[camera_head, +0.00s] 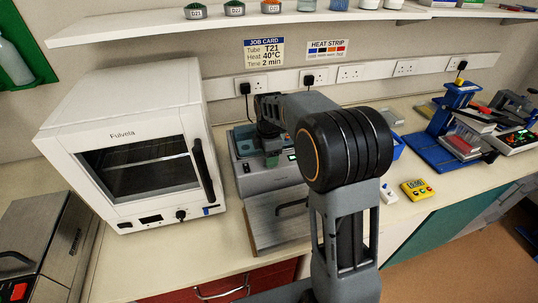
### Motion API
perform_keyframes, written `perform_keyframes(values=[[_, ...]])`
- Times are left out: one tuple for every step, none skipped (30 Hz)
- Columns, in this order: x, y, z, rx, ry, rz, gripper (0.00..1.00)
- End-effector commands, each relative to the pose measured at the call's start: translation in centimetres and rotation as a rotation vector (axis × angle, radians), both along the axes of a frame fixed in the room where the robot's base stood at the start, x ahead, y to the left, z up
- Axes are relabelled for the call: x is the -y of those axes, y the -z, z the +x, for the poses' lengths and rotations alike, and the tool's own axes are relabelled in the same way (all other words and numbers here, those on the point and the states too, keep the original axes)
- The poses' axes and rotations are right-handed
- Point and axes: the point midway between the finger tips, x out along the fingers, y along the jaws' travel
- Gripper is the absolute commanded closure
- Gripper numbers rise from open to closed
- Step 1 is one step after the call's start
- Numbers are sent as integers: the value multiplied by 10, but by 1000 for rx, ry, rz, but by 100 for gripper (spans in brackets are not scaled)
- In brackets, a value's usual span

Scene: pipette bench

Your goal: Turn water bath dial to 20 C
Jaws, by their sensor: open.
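My gripper (270,147) points down at the end of my arm, over a grey bench unit (245,180) with a small green-lit display (292,156). Its fingers are small and dark here, and I cannot tell whether they touch the unit. A steel unit (45,235) with a black handle and a red switch (18,291) stands at the lower left, cut off by the frame. No label shows which unit is the water bath. I cannot make out its dial or any temperature marks; my arm hides part of the grey unit.
A white oven (125,110) with its own black knob (181,214) stands left of my gripper. A yellow timer (416,189) and a blue stand (440,140) are on the bench at right. A shelf (150,34) runs above. Bare bench lies between the timer and the stand.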

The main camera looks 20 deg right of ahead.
Motion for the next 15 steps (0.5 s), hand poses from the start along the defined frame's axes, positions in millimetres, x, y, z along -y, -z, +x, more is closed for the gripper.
perform_keyframes(values=[[0, 0, 0, -1, 0, 0, 46], [0, 0, 0, -1, 0, 0, 46], [0, 1, 0, -1, 1, 0, 46], [0, 1, 0, -1, 1, 0, 46], [0, 1, 0, -1, 1, 0, 46], [0, 0, 0, -1, 1, 0, 46], [0, -1, 0, -1, 1, 0, 46], [0, -2, 0, -1, 1, 0, 46], [0, -5, 0, -1, 1, 0, 46], [0, -9, 0, 0, 1, 0, 46], [0, -12, 1, 2, 1, 0, 46], [0, -18, 0, 1, 1, 0, 46], [0, -24, 0, 3, 1, 0, 46], [0, -30, 0, 4, 1, 0, 46], [0, -38, 1, 4, 1, 0, 46]])
